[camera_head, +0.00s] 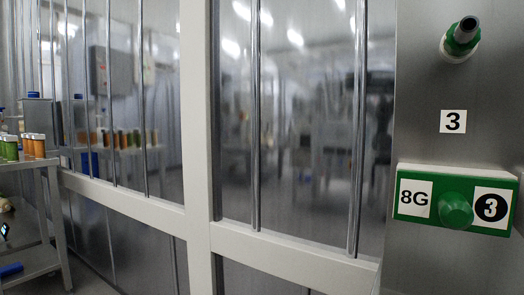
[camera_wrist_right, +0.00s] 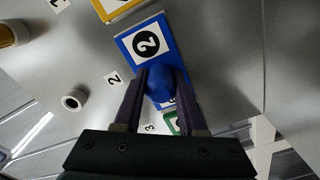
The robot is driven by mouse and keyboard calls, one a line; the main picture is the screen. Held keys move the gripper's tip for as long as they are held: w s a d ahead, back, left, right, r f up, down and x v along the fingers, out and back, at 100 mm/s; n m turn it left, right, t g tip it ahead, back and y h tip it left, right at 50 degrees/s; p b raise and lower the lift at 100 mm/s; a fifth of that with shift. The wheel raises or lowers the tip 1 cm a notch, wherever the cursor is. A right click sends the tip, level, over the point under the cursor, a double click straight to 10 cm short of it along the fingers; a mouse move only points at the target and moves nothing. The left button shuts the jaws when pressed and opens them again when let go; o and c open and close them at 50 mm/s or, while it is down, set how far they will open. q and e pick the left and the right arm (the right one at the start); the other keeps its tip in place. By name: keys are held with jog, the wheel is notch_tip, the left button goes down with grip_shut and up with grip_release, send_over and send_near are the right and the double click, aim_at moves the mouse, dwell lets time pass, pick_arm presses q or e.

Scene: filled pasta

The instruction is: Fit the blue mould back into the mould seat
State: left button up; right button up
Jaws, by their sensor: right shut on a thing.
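My right gripper (camera_wrist_right: 161,74) is shut on that knob, with one dark finger on each side. The mould lies in front of a grey metal panel, between a yellow mould and a green one. The mould seat is hidden behind it, and I cannot tell whether the mould touches it. My left gripper is in neither view, and the head view shows no gripper.
The yellow mould (camera_wrist_right: 121,9) is close to the blue one. The green mould (camera_head: 455,198), labelled 8G and 3, is on the panel (camera_head: 450,80) under a green-collared nozzle (camera_head: 461,36). A bare nozzle (camera_wrist_right: 73,101) sticks out near a 2 label. A trolley with jars (camera_head: 38,146) stands left.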

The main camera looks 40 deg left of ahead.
grip_shut()
jog(key=shift+r, duration=0.1)
jog(key=shift+s, duration=0.25)
jog(key=shift+s+p, duration=0.35)
jog(key=shift+s, duration=0.05)
dwell(0.7)
jog(key=s+p, duration=0.1)
jog(key=s, duration=0.5)
jog(key=shift+s+d, duration=0.15)
jog(key=shift+s, duration=0.05)
dwell(0.8)
